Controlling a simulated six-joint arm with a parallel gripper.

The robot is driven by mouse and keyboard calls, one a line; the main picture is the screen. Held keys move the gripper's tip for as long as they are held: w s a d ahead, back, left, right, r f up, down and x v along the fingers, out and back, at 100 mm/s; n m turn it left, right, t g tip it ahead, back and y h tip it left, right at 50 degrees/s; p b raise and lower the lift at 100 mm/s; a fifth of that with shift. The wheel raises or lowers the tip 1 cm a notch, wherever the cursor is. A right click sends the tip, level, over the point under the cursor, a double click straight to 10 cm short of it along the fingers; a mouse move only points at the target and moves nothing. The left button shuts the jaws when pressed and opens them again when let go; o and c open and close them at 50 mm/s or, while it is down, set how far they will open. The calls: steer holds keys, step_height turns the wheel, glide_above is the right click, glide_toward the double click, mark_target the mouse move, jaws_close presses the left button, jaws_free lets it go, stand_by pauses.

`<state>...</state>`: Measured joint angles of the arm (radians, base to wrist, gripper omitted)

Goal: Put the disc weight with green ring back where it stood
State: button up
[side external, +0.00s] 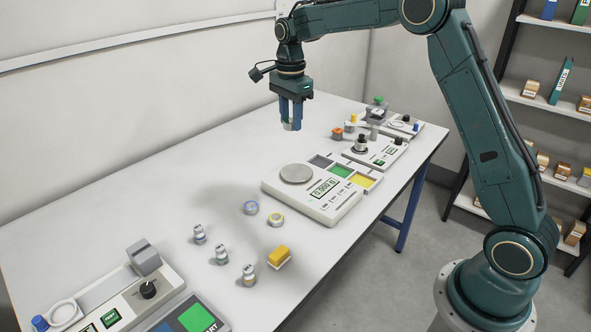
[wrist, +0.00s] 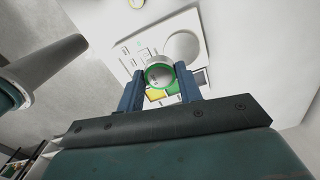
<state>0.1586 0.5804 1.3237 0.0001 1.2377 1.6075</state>
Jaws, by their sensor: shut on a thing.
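The disc weight with green ring (wrist: 158,76) is held between the two blue fingers of my gripper (wrist: 160,90) in the wrist view. In the side external view my gripper (side external: 291,113) points down, high above the table behind the scale, and only a small pale part of the disc (side external: 289,126) shows between the fingertips. A disc with a blue ring (side external: 250,207) and a disc with a yellow ring (side external: 276,220) lie side by side on the table. The scale (side external: 328,213) has an empty round pan (side external: 297,173).
A tray with grey, green and yellow fields (side external: 341,172) adjoins the scale. Devices (side external: 376,150) stand at the far end, and a panel with a green button (side external: 197,318) at the near end.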

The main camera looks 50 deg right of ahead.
steer(key=s+a+f, duration=0.3)
steer(key=s+a, duration=0.6)
steer(key=s, duration=0.2)
glide_above(303, 242)
step_height(303, 242, down, 17)
steer(key=shift+f, duration=0.1)
stand_by(0.5)
steer(key=shift+f, duration=1.85)
steer(key=shift+f, duration=0.1)
steer(key=o, duration=1.2)
